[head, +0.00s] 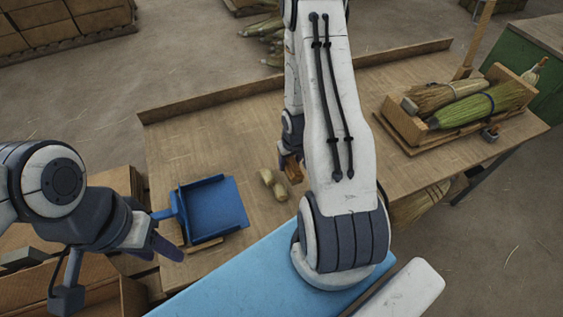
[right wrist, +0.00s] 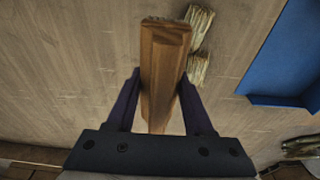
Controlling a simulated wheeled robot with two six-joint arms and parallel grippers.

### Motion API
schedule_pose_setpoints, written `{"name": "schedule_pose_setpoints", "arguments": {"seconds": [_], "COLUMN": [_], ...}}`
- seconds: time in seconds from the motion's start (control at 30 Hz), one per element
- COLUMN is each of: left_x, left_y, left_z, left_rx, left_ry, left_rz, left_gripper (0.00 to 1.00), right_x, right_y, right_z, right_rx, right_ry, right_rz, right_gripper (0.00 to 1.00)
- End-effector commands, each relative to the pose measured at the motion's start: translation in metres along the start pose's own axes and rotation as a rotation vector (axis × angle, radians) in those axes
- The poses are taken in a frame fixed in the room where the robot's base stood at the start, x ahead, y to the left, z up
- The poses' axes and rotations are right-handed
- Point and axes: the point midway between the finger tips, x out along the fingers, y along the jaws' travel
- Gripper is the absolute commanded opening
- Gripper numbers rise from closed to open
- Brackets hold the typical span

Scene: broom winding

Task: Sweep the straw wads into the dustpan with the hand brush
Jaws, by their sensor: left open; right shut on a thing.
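Two pale straw wads lie close together on the wooden table, one behind (head: 267,177) and one in front (head: 279,192). They also show in the right wrist view, one above (right wrist: 200,18) the other (right wrist: 198,68). The blue dustpan (head: 215,205) lies left of them, its handle toward my left gripper; part of it shows in the right wrist view (right wrist: 285,60). My right gripper (right wrist: 160,95) is shut on the wooden hand brush (right wrist: 163,60), beside the wads. The brush (head: 293,170) is partly hidden by my arm; its bristles are not visible. My left gripper (head: 155,238) is open near the dustpan handle.
A wooden tray (head: 405,128) with straw brooms (head: 480,105) stands at the table's right. A raised wooden edge (head: 220,96) runs along the back. A blue surface (head: 240,285) lies in front. The tabletop behind the dustpan is clear.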

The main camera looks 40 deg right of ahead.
Motion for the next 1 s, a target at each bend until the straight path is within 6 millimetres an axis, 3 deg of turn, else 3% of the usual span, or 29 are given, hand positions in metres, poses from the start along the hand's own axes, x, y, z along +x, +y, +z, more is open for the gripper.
{"name": "schedule_pose_setpoints", "arguments": {"seconds": [0.2,0.6,1.0], "left_x": [-0.003,0.031,0.035], "left_y": [0.000,-0.002,-0.003], "left_z": [0.000,0.002,0.002], "left_rx": [0.000,0.002,0.002], "left_ry": [0.001,0.000,0.000], "left_rz": [0.000,0.000,0.000], "left_gripper": [0.50,0.50,0.50], "right_x": [0.008,0.045,0.049], "right_y": [0.020,0.018,0.018], "right_z": [0.002,0.007,0.007], "right_rx": [0.001,0.000,0.000], "right_ry": [-0.002,0.000,0.000], "right_rz": [0.000,0.000,0.000], "right_gripper": [0.03,0.03,0.03]}}
